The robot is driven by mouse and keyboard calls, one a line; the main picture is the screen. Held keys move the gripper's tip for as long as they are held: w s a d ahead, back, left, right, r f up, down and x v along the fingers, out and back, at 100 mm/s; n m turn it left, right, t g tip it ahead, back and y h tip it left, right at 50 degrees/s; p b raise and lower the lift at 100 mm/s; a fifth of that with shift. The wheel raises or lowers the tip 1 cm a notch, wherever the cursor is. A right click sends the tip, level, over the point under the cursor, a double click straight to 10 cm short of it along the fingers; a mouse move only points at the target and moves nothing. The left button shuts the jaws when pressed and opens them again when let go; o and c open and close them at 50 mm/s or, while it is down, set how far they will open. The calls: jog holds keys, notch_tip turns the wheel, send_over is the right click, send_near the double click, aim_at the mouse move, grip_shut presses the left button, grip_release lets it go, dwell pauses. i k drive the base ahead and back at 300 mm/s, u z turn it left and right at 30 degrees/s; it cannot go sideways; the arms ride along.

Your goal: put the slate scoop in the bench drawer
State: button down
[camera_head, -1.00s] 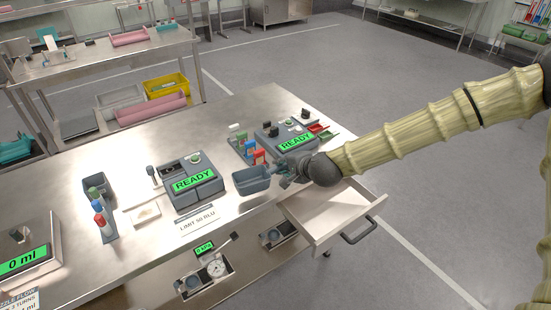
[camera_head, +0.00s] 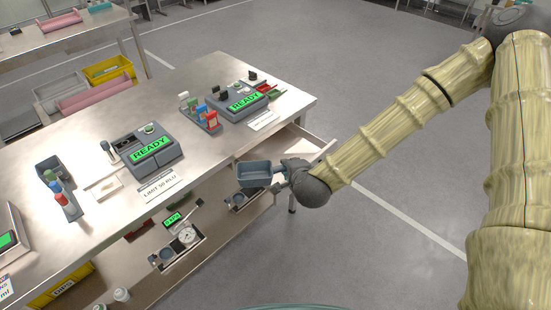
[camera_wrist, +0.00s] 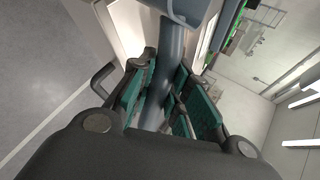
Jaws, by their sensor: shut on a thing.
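The slate scoop (camera_head: 254,173) is a blue-grey open-topped scoop in the head view, in front of the bench's front edge. My gripper (camera_head: 281,179) is shut on its handle, and the bowl sticks out to the left. In the wrist view the teal-padded fingers (camera_wrist: 165,98) close around the scoop's handle (camera_wrist: 170,50); the bowl is cut off at the top. The white bench drawer (camera_head: 313,147) is pulled open below the bench top, beside and behind my gripper, which partly hides it. Its dark pull handle (camera_wrist: 103,80) shows in the wrist view.
The steel bench top (camera_head: 95,140) carries two devices with green READY screens, one being the nearer device (camera_head: 153,148), and a rack of coloured items (camera_head: 200,113). A lower shelf holds a dial gauge (camera_head: 186,236). The floor to the right is clear.

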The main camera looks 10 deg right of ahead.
aim_at(287, 153)
jog(key=k, duration=1.2)
jog(key=z, duration=0.95)
jog(key=i, duration=1.65)
jog(key=u, duration=0.9)
